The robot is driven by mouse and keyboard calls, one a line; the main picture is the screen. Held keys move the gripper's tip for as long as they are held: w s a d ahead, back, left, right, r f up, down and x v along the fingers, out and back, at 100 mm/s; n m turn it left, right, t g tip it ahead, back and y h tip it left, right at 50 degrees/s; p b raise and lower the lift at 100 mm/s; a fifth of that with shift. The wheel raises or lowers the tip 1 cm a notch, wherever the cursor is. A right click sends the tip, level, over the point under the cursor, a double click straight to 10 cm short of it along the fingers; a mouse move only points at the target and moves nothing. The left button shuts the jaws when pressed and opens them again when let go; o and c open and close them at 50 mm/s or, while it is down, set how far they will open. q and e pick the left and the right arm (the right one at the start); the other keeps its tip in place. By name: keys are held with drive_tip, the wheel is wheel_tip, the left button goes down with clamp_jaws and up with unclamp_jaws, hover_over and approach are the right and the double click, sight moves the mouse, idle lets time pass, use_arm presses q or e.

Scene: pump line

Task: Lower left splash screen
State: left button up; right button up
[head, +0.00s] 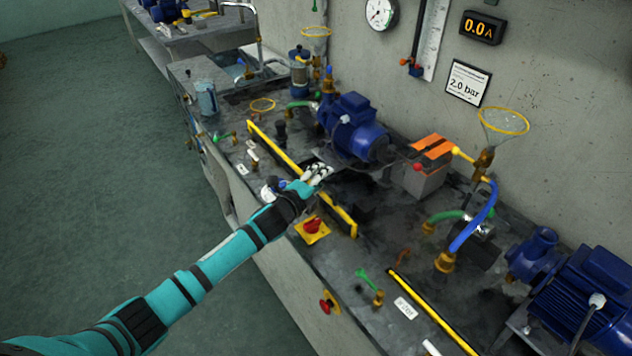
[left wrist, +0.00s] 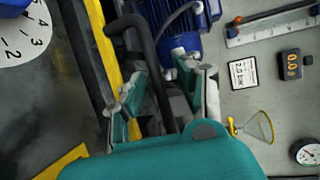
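The left splash screen shows in the head view as a long yellow edge (head: 272,147) along the front of the bench, before the left blue pump. Its clear pane is hard to make out, so I cannot tell its exact height. In the left wrist view the yellow edge (left wrist: 101,45) runs beside a black bent handle (left wrist: 148,48). My left gripper (head: 318,173) is over the middle of this edge. Its fingers (left wrist: 165,82) are apart, with the handle passing between them in the picture; I see no clear contact. My right gripper is not in view.
The left blue pump (head: 352,127) stands close behind the gripper. A red emergency knob (head: 312,226) on a yellow plate is just in front. A second yellow-edged screen (head: 432,313) lies to the right, before another blue pump (head: 588,297). Floor at left is clear.

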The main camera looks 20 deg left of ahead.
use_arm(q)
drive_tip(key=v, duration=1.2)
